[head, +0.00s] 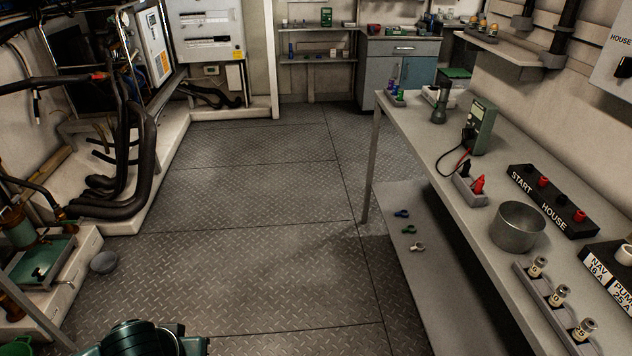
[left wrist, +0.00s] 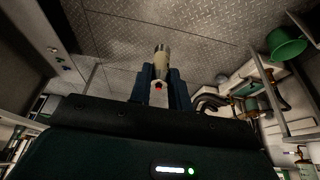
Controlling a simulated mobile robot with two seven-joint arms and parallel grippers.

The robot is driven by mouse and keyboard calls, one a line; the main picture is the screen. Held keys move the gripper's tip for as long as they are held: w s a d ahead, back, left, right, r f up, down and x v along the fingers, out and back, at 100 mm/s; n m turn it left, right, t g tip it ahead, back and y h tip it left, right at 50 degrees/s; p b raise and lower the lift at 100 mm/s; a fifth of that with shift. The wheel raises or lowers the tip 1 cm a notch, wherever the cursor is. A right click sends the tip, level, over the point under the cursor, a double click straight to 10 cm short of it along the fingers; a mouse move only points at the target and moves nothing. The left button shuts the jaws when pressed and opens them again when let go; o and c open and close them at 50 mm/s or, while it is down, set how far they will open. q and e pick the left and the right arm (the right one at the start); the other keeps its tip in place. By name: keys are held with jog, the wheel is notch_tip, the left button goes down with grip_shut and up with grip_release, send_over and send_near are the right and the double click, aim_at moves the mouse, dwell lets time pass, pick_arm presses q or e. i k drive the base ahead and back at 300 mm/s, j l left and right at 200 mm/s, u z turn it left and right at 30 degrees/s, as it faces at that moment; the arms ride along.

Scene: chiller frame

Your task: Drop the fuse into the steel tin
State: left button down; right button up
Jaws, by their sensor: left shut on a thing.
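The steel tin (head: 517,228) stands open on the bench at the right of the head view, and what lies inside cannot be made out. My left gripper (left wrist: 161,76) is shut on a fuse (left wrist: 161,60), a pale cylinder with a metal end that sticks out beyond the fingertips. In the head view only a dark teal part of my left arm shows at the bottom edge, well left of the bench and tin. The held fuse is not visible there. My right gripper is not in view.
A grey rack (head: 553,311) with several similar fuses stands in front of the tin. The START HOUSE panel (head: 552,200) is behind it. A green meter (head: 480,127) stands farther along the bench. A lower shelf (head: 430,270) juts out below. The middle floor is clear.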

aim_at(504, 238)
jog(key=i+j+z, duration=0.45)
jog(key=j+z, duration=0.15)
jog(key=z, duration=1.5)
